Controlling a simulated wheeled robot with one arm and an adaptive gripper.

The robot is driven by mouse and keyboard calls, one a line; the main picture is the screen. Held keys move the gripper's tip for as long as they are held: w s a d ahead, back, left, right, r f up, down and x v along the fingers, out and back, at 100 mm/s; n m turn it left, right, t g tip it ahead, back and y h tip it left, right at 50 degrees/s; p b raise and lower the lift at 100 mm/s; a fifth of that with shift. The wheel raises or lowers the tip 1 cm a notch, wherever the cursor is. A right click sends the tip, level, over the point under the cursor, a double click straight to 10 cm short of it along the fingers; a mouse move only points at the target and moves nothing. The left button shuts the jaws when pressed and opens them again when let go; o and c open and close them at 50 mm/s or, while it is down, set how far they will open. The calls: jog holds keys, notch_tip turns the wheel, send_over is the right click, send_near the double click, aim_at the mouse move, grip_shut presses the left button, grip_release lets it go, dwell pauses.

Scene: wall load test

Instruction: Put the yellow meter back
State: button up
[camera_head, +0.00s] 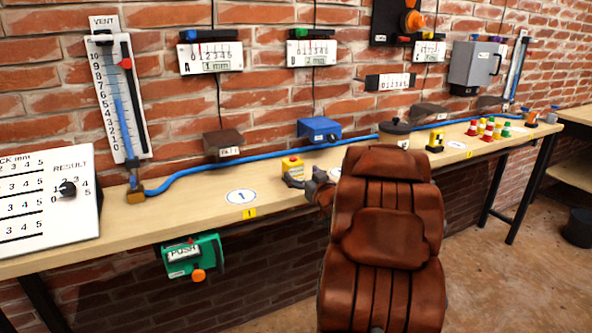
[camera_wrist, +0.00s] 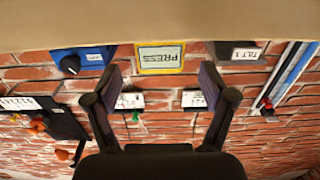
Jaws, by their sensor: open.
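A yellow meter (camera_head: 292,165) stands on the long wooden bench, beside a white disc marked 1. In the wrist view the yellow block with a PRESS label (camera_wrist: 160,57) shows between and beyond my fingertips, with its lettering upside down. My gripper (camera_head: 307,183) is open at the bench's front edge, just in front of the yellow meter. In the wrist view my gripper (camera_wrist: 163,78) has its two dark fingers wide apart with nothing held. I cannot tell how large the gap to the meter is.
A brown leather chair (camera_head: 385,250) fills the front middle and hides part of my arm. A blue hose (camera_head: 250,157) runs along the bench behind the meter. A blue box (camera_head: 319,130) and a brown box (camera_head: 223,143) are at the wall. A green PUSH unit (camera_head: 190,257) hangs below the bench.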

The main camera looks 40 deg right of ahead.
jog(key=v, duration=0.6)
jog(key=shift+a+f, duration=0.1)
jog(key=a+f+g, duration=0.1)
jog(key=a+g, duration=0.1)
jog(key=w+a+f+g, duration=0.1)
jog(key=f, duration=0.1)
jog(key=a+f+g, duration=0.2)
jog(key=shift+w+a+f+g, duration=0.2)
jog(key=shift+w+a+g, duration=0.1)
jog(key=s+a+f+n+g+y, duration=0.1)
jog(key=s+a+f+g, duration=0.2)
jog(key=s+a, duration=0.35)
jog(key=s+a+f+g+y, duration=0.2)
jog(key=s+a+g, duration=0.15)
jog(key=a, duration=0.55)
jog(key=s+a+f+n+g+y, duration=0.1)
jog(key=s+a+f+g, duration=0.2)
jog(key=s+a, duration=0.4)
jog(key=s+a+r+n+g+y, duration=0.1)
jog(key=s+a+g, duration=0.3)
jog(key=s+a, duration=0.8)
jog(key=shift+r+n+g+y, duration=0.3)
jog(key=shift+n+g+y, duration=0.05)
jog(key=shift+n+y, duration=0.05)
jog(key=shift+w, duration=0.1)
